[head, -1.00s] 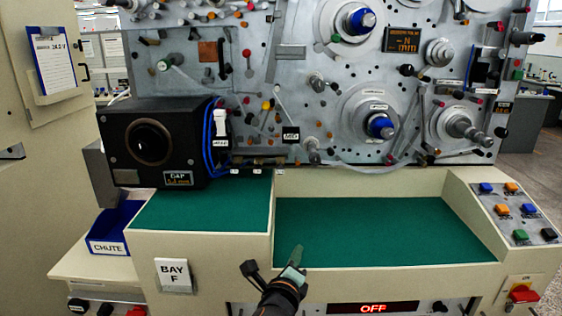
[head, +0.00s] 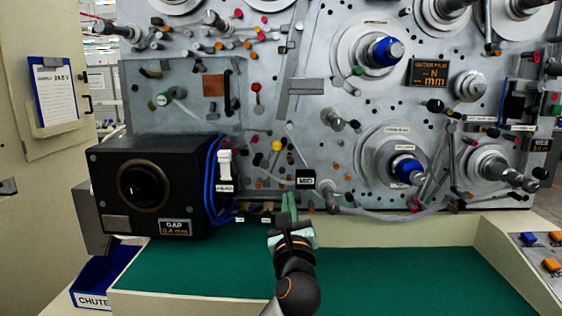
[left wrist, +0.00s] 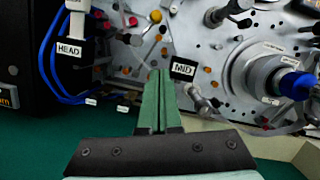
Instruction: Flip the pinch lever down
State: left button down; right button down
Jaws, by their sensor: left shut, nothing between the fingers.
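The machine's upright grey panel (head: 330,100) carries several small levers and knobs, and none in view bears a readable "pinch" label. A yellow-knobbed part (head: 277,145) and a thin grey bar (head: 297,150) are above my left gripper; which part is the pinch lever I cannot tell. My left gripper (head: 289,197) is shut and empty, its green fingers pointing at the panel just left of and below the MID label (head: 305,179). In the left wrist view the shut fingers (left wrist: 160,80) stand beside the MID label (left wrist: 183,69). Contact with the panel cannot be judged. My right gripper is not in view.
A black GAP box (head: 150,190) with blue cables and a white HEAD-labelled fitting (head: 224,165) stand left. Blue-capped spindles (head: 386,52) are at right. The green work surface (head: 400,272) below is clear. A blue CHUTE bin (head: 100,280) is at lower left.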

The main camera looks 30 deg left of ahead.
aim_at(271, 154)
pick_arm(q)
jog(key=w+a+r+p, duration=0.2)
jog(key=w+a+r, duration=0.4)
jog(key=w, duration=0.1)
jog(key=shift+w+a, duration=0.15)
jog(key=shift+a, duration=0.25)
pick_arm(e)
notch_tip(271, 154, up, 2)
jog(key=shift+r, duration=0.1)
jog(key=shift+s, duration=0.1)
